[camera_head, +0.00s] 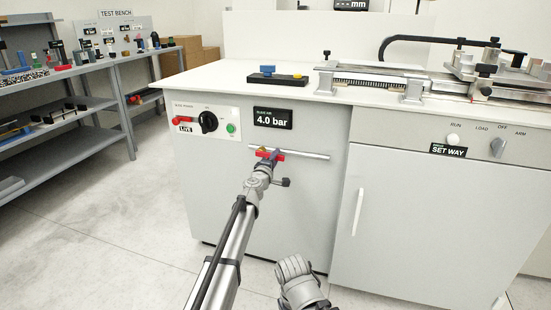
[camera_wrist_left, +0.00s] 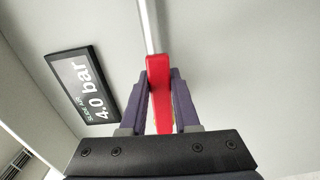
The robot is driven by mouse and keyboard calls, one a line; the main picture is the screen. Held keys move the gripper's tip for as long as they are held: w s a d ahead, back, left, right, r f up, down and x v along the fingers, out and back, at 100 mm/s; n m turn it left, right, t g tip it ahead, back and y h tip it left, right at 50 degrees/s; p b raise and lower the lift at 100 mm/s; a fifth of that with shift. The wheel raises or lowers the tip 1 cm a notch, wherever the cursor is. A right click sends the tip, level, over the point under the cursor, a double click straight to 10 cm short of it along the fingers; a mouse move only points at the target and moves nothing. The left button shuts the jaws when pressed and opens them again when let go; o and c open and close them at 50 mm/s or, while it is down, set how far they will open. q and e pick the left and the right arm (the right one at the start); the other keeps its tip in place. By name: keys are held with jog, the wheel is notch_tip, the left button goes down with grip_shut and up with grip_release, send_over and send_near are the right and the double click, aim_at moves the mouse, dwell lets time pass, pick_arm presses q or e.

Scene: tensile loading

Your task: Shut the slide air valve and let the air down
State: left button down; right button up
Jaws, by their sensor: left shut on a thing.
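The red lever of the slide air valve (camera_head: 278,155) sits on a thin metal pipe (camera_head: 312,156) across the front of the grey cabinet. My left gripper (camera_head: 265,156) is shut on this lever. In the left wrist view the red lever (camera_wrist_left: 158,70) stands between the purple fingers, lined up with the pipe (camera_wrist_left: 148,25) in that picture. The slide air display (camera_head: 273,118) above it reads 4.0 bar, and it also shows in the left wrist view (camera_wrist_left: 83,84). My right gripper's fingers do not show.
A panel with a black knob (camera_head: 208,122) and a green button (camera_head: 231,129) is at upper left of the pipe. A tensile rig (camera_head: 410,80) stands on the worktop. A cabinet with a white handle (camera_head: 357,212) is at right. Floor is free at left.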

pick_arm(q)
jog(key=w+a+f+m+b, duration=0.2)
jog(key=a+f+m+b, duration=0.4)
jog(key=m, duration=1.1)
jog(key=shift+a+m, duration=0.15)
jog(key=shift+m, duration=0.15)
dwell(0.5)
jog(key=c, duration=0.6)
grip_release()
jog(key=shift+c, duration=0.2)
jog(key=v, duration=0.7)
jog(key=shift+s, duration=0.35)
jog(key=shift+a, duration=0.1)
